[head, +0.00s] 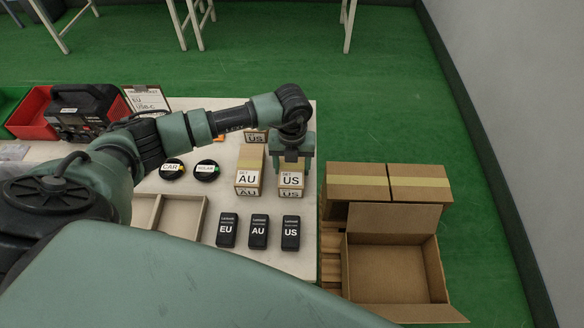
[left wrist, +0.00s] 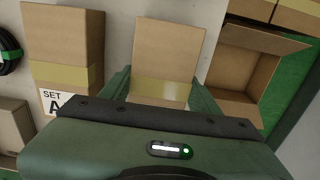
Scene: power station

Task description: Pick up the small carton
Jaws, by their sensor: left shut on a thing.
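A small brown carton (head: 290,181) with a white label reading US is at the right part of the table. My left gripper (head: 291,164) comes down over it from above and is shut on it. In the left wrist view the carton (left wrist: 168,58), with a yellow tape band, sits between the two fingers. I cannot tell whether its underside touches the table. A carton labelled AU (head: 249,180) stands just left of it; it also shows in the left wrist view (left wrist: 65,45). My right gripper is not in view.
Three black adapters (head: 258,231) marked EU, AU and US lie in front. Another US carton (head: 256,137) stands behind. An open empty cardboard box (head: 388,268) is right of the table, by a closed box (head: 385,184). Round CAR (head: 172,169) and SOLAR items are left.

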